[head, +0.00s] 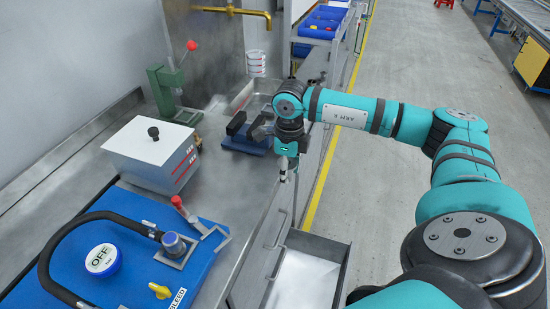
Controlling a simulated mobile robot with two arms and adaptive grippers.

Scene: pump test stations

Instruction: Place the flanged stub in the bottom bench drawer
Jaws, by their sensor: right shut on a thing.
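My right gripper (286,174) points down beside the front edge of the bench. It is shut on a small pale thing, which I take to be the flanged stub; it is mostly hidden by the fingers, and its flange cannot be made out. An open bench drawer (345,272) sticks out low from the bench front, at the bottom of the picture. Its pale floor looks empty where it shows; part is cut off by the picture edge. The gripper is above and beyond the drawer, apart from it. My left gripper is not in view.
The steel bench carries a blue board with a black hose (95,217), a grey box (152,150), a green press (170,92) and a blue vise (246,142) close left of the gripper. A drawer handle (274,232) projects from the bench front.

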